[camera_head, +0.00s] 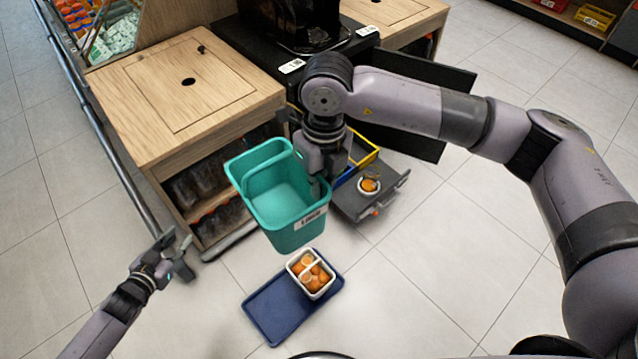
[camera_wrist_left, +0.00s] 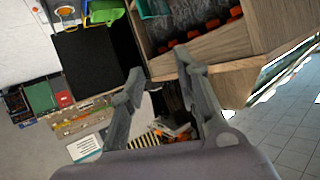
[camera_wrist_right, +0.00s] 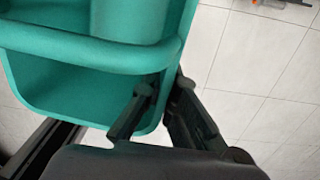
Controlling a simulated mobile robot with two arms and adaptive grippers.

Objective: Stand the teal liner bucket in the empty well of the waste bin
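The teal liner bucket (camera_head: 300,233) is upright and hangs above the floor in the middle of the head view. My right gripper (camera_head: 318,180) is at its right rim. In the right wrist view its fingers (camera_wrist_right: 160,110) straddle the wall of the bucket (camera_wrist_right: 60,50) and look closed on it. Right of the bucket, at the open cabinet, yellow and blue rims (camera_head: 364,150) show, apparently the waste bin; the bucket and my arm partly hide them, and I cannot see the empty well. My left gripper (camera_head: 172,258) is open and empty at lower left, also in the left wrist view (camera_wrist_left: 165,100).
A grey pull-out shelf (camera_head: 385,200) with a cup on it juts out beside the bucket. A blue tray (camera_head: 268,310) with a white basket of oranges (camera_head: 311,275) lies below. A wooden cabinet (camera_head: 185,90) and a metal rail stand left. A black door (camera_head: 400,140) is open. Floor at right is clear.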

